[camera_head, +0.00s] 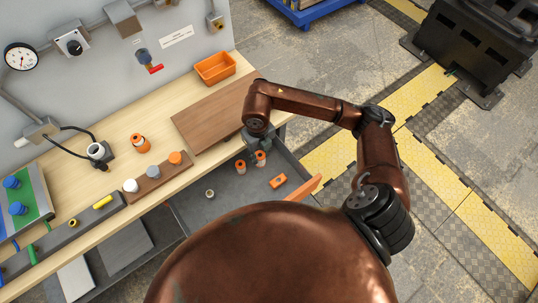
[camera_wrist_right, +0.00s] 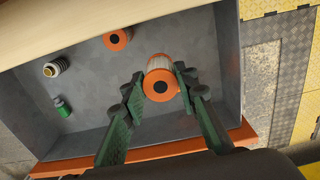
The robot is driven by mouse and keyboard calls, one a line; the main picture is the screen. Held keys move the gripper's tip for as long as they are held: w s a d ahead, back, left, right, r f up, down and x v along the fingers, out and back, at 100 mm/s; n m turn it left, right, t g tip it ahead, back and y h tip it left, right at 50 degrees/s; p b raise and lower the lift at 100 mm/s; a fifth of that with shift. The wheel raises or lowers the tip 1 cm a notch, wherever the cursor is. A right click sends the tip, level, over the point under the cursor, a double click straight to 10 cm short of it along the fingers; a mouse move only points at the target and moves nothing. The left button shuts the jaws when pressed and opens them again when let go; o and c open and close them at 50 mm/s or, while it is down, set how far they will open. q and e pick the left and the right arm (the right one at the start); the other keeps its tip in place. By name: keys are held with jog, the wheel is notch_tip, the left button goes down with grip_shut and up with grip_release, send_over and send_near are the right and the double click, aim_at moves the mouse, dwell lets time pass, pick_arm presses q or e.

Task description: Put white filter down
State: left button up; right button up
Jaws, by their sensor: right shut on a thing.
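The white filter (camera_wrist_right: 159,65) has a pale pleated body and an orange end cap with a dark centre. My right gripper (camera_wrist_right: 157,88) is shut on it, one finger on each side, with the orange cap facing the wrist camera. In the head view the right gripper (camera_head: 257,141) is over the open grey drawer (camera_head: 196,212), near the bench edge, and partly covers the filter (camera_head: 261,158). I cannot tell whether the filter touches the drawer floor. My left gripper is not in view.
Another orange-capped filter (camera_head: 240,166) stands close by in the drawer; it also shows in the wrist view (camera_wrist_right: 118,40). A small ringed part (camera_wrist_right: 57,67) and a green part (camera_wrist_right: 62,108) lie to the left. An orange piece (camera_head: 278,181) lies near the orange drawer front (camera_head: 304,188).

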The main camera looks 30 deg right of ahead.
jog(key=shift+w+d+f+b, duration=0.15)
jog(key=shift+w+d+f, duration=0.15)
jog(key=shift+d+f, duration=1)
jog(key=shift+w+d+f+b, duration=0.25)
jog(key=shift+d+f, duration=0.4)
jog(key=shift+f, duration=1.2)
jog(key=shift+w+d+f+b, duration=0.1)
jog(key=shift+w+d+f, duration=0.25)
jog(key=shift+d+f, duration=0.95)
jog(key=shift+a+f, duration=0.35)
jog(key=shift+f, duration=0.15)
jog(key=o, duration=1.2)
jog(key=shift+c, duration=0.2)
notch_tip(320, 180, up, 12)
jog(key=p, duration=0.1)
jog(key=shift+r, duration=0.2)
